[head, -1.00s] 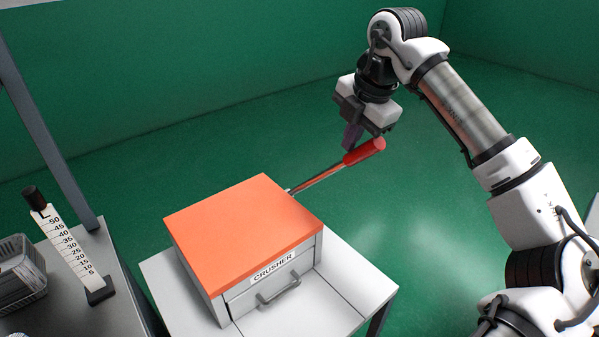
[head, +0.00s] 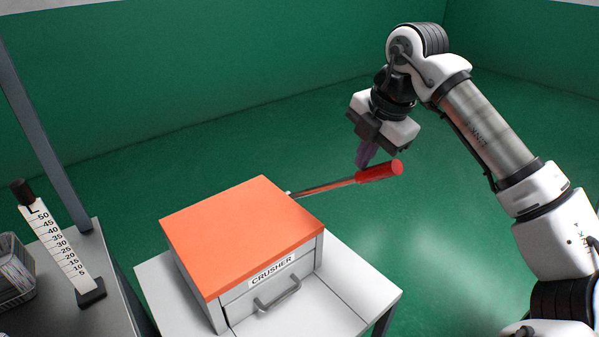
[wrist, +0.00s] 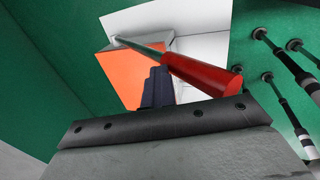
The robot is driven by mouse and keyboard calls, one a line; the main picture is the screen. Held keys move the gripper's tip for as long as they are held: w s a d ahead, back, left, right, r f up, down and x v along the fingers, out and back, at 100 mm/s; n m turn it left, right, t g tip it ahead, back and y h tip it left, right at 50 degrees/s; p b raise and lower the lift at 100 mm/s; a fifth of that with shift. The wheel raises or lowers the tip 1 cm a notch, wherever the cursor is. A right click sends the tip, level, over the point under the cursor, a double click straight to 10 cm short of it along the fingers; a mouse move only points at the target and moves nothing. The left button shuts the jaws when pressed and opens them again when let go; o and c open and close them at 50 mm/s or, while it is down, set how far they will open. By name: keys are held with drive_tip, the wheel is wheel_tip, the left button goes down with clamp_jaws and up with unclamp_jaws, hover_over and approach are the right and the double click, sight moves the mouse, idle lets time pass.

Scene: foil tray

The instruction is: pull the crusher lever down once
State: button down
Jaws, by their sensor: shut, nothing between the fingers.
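The crusher (head: 243,232) is a grey box with an orange top and a labelled front drawer, standing on a white table. Its lever (head: 330,187) is a metal rod with a red grip (head: 382,171), sticking out to the right from the box's far side and tilted slightly upward. My gripper (head: 363,164) is shut and empty, with its fingertips close to the inner end of the red grip. In the wrist view the dark fingers (wrist: 158,88) are together beside the red grip (wrist: 205,75). I cannot tell whether they touch it.
A height gauge (head: 60,250) and a wire basket (head: 14,268) stand on a grey bench at the left, with a grey post (head: 45,120) behind. The white table (head: 345,300) has bare room before the crusher. Open green floor lies right of the lever.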

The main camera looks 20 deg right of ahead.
sight(372, 171)
drive_tip(key=shift+s+d+f+b, duration=0.25)
drive_tip(key=shift+s+f+b, duration=0.45)
drive_tip(key=shift+f, duration=0.15)
drive_tip(key=shift+s+d+f+b, duration=0.2)
drive_tip(key=shift+s+f+b, duration=0.4)
drive_tip(key=shift+f, duration=0.2)
drive_tip(key=shift+w+a+r+p, duration=0.1)
drive_tip(key=shift+w+r+p, duration=0.2)
drive_tip(key=shift+r, duration=0.1)
drive_tip(key=w+a+r+p, duration=0.3)
drive_tip(key=w+r+p, duration=0.3)
drive_tip(key=w, duration=0.3)
drive_tip(key=w+a+r+p, duration=0.4)
drive_tip(key=w+r+p, duration=0.2)
drive_tip(key=w+p, duration=0.3)
drive_tip(key=shift+w+r, duration=0.35)
drive_tip(key=shift+w, duration=0.3)
wheel_tip(372, 171, up, 9)
drive_tip(key=p, duration=0.6)
drive_tip(key=shift+p, duration=0.4)
